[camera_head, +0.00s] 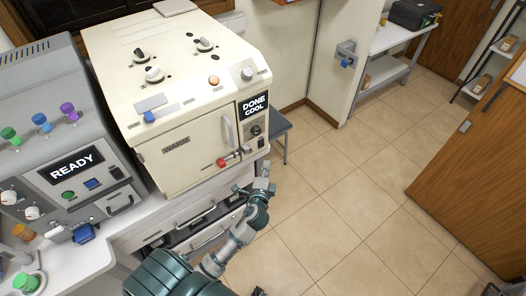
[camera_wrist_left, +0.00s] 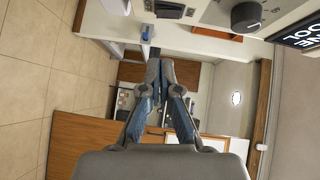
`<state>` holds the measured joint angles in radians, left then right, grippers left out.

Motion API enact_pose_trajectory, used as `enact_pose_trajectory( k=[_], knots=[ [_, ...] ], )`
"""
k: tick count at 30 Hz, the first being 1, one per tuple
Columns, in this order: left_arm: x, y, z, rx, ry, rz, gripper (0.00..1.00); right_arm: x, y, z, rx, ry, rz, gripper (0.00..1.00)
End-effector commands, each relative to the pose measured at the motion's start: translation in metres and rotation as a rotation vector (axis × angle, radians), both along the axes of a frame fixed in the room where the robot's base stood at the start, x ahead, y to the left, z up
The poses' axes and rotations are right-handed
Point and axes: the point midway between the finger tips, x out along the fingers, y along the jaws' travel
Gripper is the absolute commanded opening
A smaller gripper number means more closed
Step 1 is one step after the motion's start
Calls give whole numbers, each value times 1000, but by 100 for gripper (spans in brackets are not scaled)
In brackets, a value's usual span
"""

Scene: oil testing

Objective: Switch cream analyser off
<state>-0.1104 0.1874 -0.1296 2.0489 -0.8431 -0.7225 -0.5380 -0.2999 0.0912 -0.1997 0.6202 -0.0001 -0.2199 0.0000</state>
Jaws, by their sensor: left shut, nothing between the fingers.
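The cream analyser (camera_head: 195,145) is a cream-coloured box on the bench in the head view. Its front has a door with a handle (camera_head: 227,130), a display (camera_head: 253,105) reading DONE COOL, a dark knob (camera_head: 256,130) below it, and a red-tipped lever (camera_head: 222,162). A small dark part (camera_head: 261,143) sits below the knob; its position is unclear. My left gripper (camera_head: 265,183) is below and slightly right of the front panel, apart from it. In the left wrist view the fingers (camera_wrist_left: 153,62) are shut and empty, with the knob (camera_wrist_left: 246,16) and display (camera_wrist_left: 300,32) at upper right.
A grey machine (camera_head: 60,140) with a READY display stands left of the analyser. Drawers (camera_head: 210,225) are under the bench, close to my left arm. A grey stool (camera_head: 278,127) stands behind the bench's right end. Tiled floor (camera_head: 350,200) is open to the right.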

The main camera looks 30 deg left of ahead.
Motion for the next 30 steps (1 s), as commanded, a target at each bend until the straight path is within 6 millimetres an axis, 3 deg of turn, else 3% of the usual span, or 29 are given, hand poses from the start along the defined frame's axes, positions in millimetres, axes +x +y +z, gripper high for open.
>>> enact_pose_trajectory(
  k=[7, 16, 30],
  knots=[
    [50, 18, -2, 4, -2, 0, 0, 1, 10, 3, 12, -2, -4, 46],
    [60, 49, -7, 3, -1, -1, 0, 1, 16, 7, 18, -2, -6, 46],
    [61, 54, -10, 9, -4, -1, 0, 1, 7, 3, 8, 0, -2, 46]
  ],
)
